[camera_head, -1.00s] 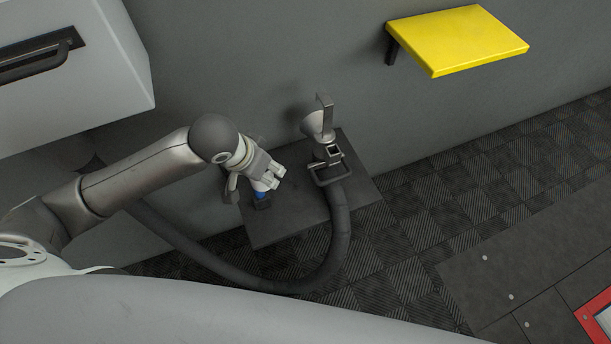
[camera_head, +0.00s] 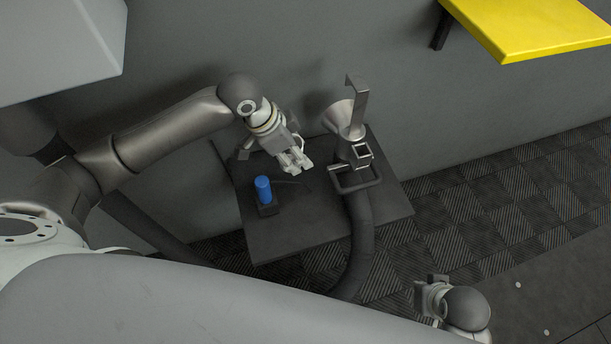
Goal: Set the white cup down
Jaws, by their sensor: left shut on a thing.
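My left gripper (camera_head: 295,164) reaches in from the left and points down over the dark platform (camera_head: 290,232). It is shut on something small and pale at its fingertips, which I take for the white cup. Its outline blends with the light fingers, so I cannot tell its shape or whether it touches the platform. My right gripper (camera_head: 428,297) shows at the lower right, away from the platform; whether it is open or shut cannot be told.
A blue cylinder (camera_head: 263,188) stands upright in a small black holder, left of and below my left gripper. To the right stands a metal fixture (camera_head: 357,160) with a pale funnel (camera_head: 338,116) and a thick dark hose (camera_head: 358,240). A yellow shelf (camera_head: 530,22) juts out at upper right.

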